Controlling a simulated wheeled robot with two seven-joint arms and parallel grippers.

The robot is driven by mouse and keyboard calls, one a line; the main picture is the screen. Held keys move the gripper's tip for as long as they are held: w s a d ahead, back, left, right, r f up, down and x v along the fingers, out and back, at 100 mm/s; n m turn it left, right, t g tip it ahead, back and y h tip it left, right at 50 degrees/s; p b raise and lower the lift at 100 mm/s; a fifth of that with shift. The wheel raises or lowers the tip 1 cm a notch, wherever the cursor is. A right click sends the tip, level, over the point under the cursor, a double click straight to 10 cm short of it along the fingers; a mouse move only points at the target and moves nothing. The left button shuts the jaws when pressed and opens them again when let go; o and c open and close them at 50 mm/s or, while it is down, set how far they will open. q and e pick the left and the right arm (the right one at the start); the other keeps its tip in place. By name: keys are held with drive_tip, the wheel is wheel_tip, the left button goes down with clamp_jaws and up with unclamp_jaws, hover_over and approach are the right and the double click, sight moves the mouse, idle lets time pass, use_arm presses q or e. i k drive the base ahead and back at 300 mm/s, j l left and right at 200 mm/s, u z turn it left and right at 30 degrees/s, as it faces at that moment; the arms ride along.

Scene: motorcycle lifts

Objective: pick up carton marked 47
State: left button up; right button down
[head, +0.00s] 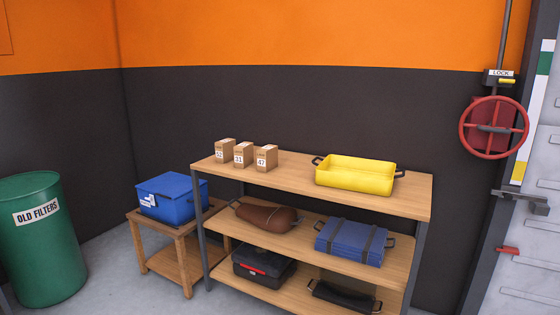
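The carton marked 47 (265,158) is a small brown box with a white label. It stands upright on the top board of a wooden shelf unit (300,182), toward the left end. It is the rightmost of three similar cartons in a row. The middle carton (243,155) seems to be marked 31 or similar, and the left carton (224,151) seems to be marked 52; both labels are small. Neither of my grippers shows in the head view.
A yellow tray (355,174) stands right of the cartons. Lower boards hold a brown bag (264,216), a blue case (350,243) and a black toolbox (263,264). A blue bin (170,198) sits on a low table (160,228). A green drum (42,250) stands left.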

sight(267, 155)
drive_tip(key=i+j+z, duration=0.15)
drive_tip(key=i, duration=0.4)
drive_tip(key=i+z, duration=0.2)
drive_tip(key=i, duration=0.35)
drive_tip(key=i+j+z, duration=0.15)
drive_tip(key=i+j, duration=0.15)
drive_tip(key=i, duration=0.25)
drive_tip(key=i+j+z, duration=0.2)
drive_tip(key=i, duration=0.3)
drive_tip(key=i+j+z, duration=0.15)
drive_tip(key=i+j, duration=0.3)
drive_tip(key=i, duration=0.05)
